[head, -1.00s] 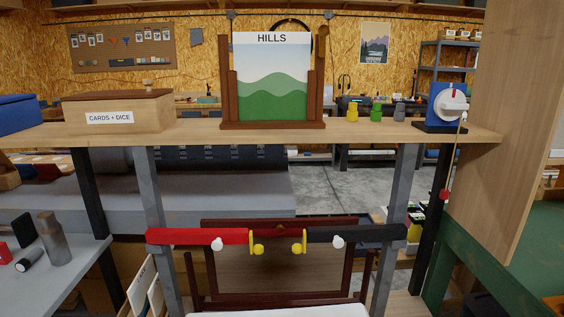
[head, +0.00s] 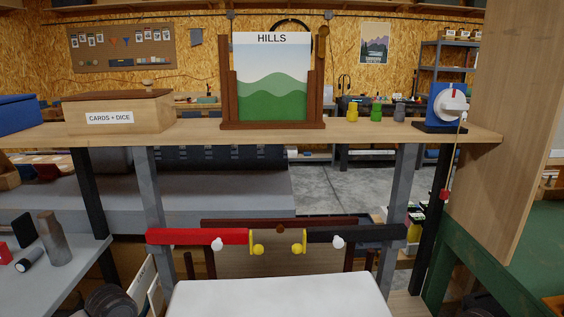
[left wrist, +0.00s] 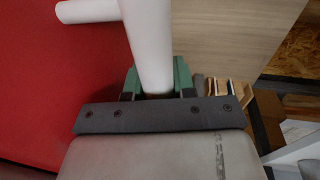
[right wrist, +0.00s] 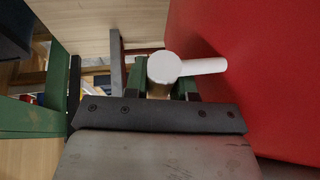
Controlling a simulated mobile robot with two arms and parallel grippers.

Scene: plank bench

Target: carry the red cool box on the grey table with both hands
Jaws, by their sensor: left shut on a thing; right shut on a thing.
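The red cool box shows its white lid (head: 280,297) at the bottom centre of the head view. Its red side shows in the left wrist view (left wrist: 60,75) and in the right wrist view (right wrist: 245,80). My left gripper (left wrist: 157,84) is shut on a white handle bar (left wrist: 147,40) at one side of the box. My right gripper (right wrist: 163,88) is shut on the white handle (right wrist: 200,67) at the other side. Neither gripper shows in the head view. The box's underside is hidden. A grey table top (head: 75,270) is at the lower left.
A plank shelf (head: 380,131) crosses ahead, bearing a HILLS picture (head: 272,85) and a CARDS + DICE box (head: 120,112). A bottle (head: 53,240) stands on the grey top. A green bench (head: 500,250) is at right.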

